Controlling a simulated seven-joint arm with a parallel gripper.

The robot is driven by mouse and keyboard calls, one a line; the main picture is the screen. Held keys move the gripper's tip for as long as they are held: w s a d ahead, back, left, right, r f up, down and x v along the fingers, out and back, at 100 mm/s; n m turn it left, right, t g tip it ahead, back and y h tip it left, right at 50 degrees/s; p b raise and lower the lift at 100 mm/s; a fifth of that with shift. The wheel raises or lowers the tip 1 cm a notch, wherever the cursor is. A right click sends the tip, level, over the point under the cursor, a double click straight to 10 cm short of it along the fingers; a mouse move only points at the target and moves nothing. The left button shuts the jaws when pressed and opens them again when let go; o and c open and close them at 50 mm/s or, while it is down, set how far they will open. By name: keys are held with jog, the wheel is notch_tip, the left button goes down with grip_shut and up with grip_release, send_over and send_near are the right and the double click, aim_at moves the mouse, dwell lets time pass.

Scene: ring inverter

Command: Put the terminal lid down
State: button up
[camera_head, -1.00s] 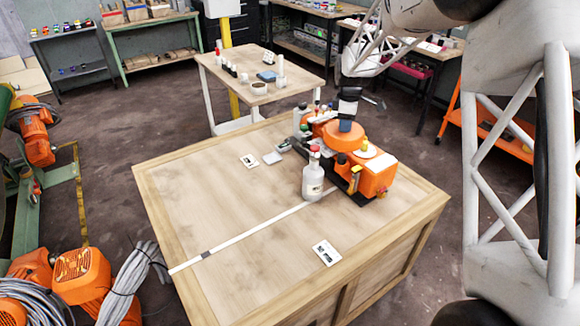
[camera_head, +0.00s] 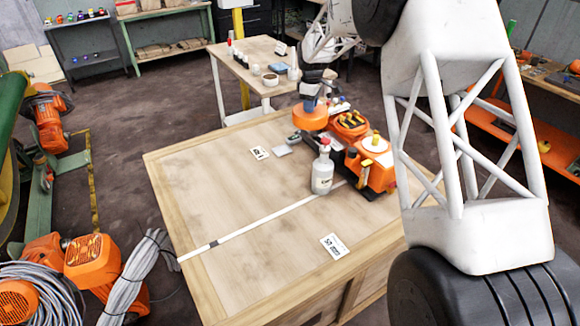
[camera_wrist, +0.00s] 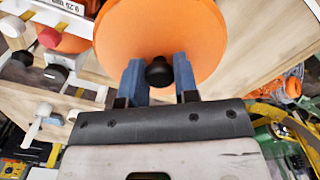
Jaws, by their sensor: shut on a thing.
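The terminal lid (camera_head: 309,118) is a round orange disc with a black knob. My gripper (camera_head: 313,102) is shut on the knob and holds the lid at the back-left side of the orange machine (camera_head: 377,168). The wrist view shows the lid (camera_wrist: 165,28) filling the top middle, with the blue fingers of my gripper (camera_wrist: 158,68) on either side of the knob. The machine's round terminal opening (camera_head: 352,122) is uncovered, with yellow and dark parts inside. I cannot tell how high the lid is above the wooden table (camera_head: 235,190).
A clear bottle with a red cap (camera_head: 322,172) stands in front of the machine. The table's left part is clear.

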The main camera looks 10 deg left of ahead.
jog(key=a+f, duration=0.4)
jog(key=a, duration=0.4)
notch_tip(320, 180, down, 7)
jog(key=s+d+n, duration=0.1)
jog(key=s, duration=0.1)
jog(key=shift+s+n, duration=0.3)
jog(key=shift+f, duration=0.15)
notch_tip(320, 180, down, 6)
jog(key=shift+f, duration=0.15)
jog(key=shift+f, duration=1.8)
jog(key=shift+f, duration=0.1)
